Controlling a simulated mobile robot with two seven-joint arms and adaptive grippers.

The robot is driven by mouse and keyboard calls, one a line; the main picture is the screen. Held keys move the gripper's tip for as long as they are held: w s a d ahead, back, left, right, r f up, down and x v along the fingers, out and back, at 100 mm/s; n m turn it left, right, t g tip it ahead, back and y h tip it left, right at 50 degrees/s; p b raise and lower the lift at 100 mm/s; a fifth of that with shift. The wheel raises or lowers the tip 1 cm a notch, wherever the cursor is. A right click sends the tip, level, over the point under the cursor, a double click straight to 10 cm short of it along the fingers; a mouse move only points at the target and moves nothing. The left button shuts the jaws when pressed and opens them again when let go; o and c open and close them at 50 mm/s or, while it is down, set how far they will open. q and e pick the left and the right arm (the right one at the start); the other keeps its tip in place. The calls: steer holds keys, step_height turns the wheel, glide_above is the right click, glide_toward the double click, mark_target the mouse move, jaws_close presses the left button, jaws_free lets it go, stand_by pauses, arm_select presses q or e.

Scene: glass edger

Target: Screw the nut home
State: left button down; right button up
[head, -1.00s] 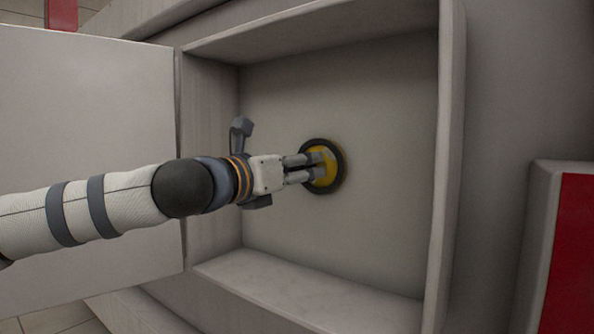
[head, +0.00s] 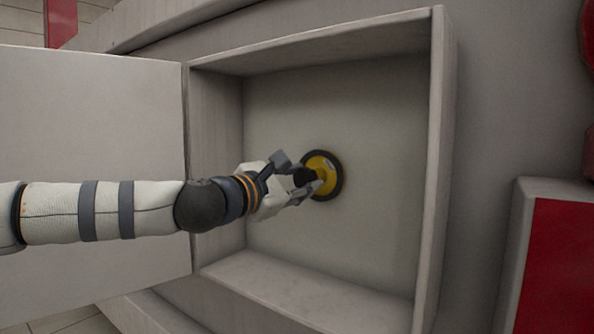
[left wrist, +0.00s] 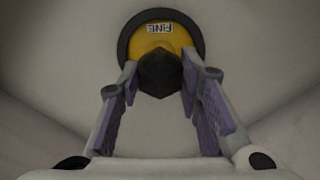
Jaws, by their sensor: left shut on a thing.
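A dark hexagonal nut (left wrist: 160,73) sits in front of a yellow disc (left wrist: 158,40) with a black rim and a "FINE" label. The nut also shows as a dark shape in the head view (head: 304,176), against the yellow disc (head: 325,170) on the back wall of a recessed box. My left gripper (head: 312,184) is shut on the nut; in the left wrist view its two fingertips (left wrist: 160,76) lie on either side of it. The thread behind the nut is hidden. My right gripper is in neither view.
The pale box has raised walls around the disc, with its right wall (head: 433,170) and lower wall (head: 310,290) nearest the viewer. A flat pale panel (head: 90,110) stands left of the opening. A red-faced block (head: 560,260) is at the right. Inside the box is free room around the disc.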

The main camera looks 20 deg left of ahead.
arm_select(q)
steer(key=m, duration=0.2)
steer(key=r+m+p, duration=0.1)
steer(key=m, duration=0.1)
steer(key=shift+s+r+m, duration=0.1)
steer(key=shift+s+m, duration=0.1)
steer(key=shift+m, duration=0.2)
steer(key=m, duration=0.3)
steer(key=shift+w+m, duration=0.1)
steer(key=shift+m, duration=0.3)
steer(key=m, duration=0.4)
steer(key=shift+w+f, duration=0.2)
steer(key=shift+f, duration=0.2)
steer(key=m, duration=0.4)
steer(key=c, duration=1.2)
jaws_free()
steer(key=shift+a+f, duration=0.1)
steer(key=shift+a, duration=0.05)
steer(key=shift+c, duration=0.2)
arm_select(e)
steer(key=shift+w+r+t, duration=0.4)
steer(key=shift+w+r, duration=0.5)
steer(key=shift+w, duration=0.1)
arm_select(q)
steer(key=shift+f, duration=0.1)
